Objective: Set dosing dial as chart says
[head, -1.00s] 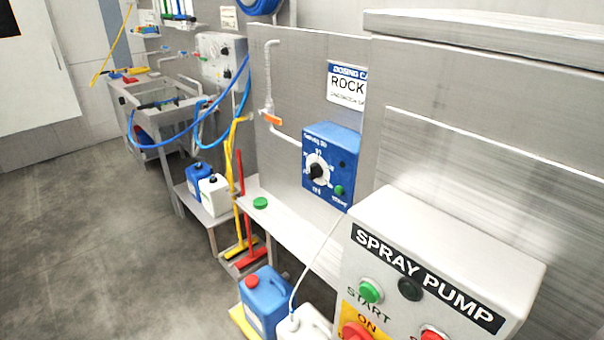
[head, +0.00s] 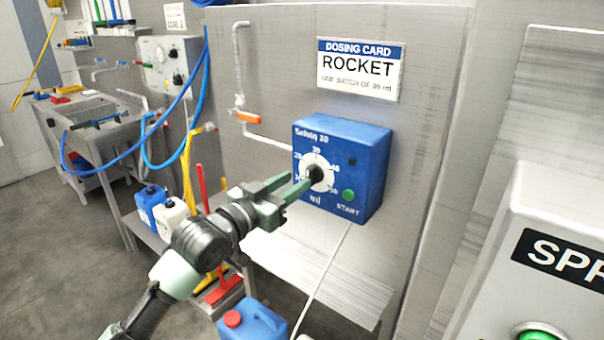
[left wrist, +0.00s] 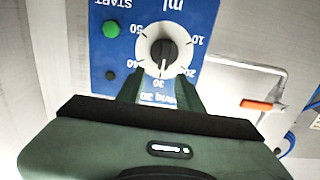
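The blue dosing box (head: 368,168) is on the steel wall panel. It has a white dial with a black knob (head: 316,174) and a green START button (head: 348,195). In the left wrist view the dial shows upside down, and the black knob (left wrist: 164,50) appears to point near 30. My left gripper (head: 300,182) is open at the dial. Its fingertips (left wrist: 162,80) are apart, towards the two sides of the knob; contact cannot be told. The dosing card (head: 360,68) above reads ROCKET; its small line about a batch in ml is hard to read. My right gripper is not in view.
The spray pump panel (head: 530,200) juts out at the right. A pipe with an orange valve handle (head: 248,117) runs left of the box. A steel shelf (head: 330,268) and a blue canister (head: 252,322) are below. A blue hose (head: 110,175) and sinks lie to the left.

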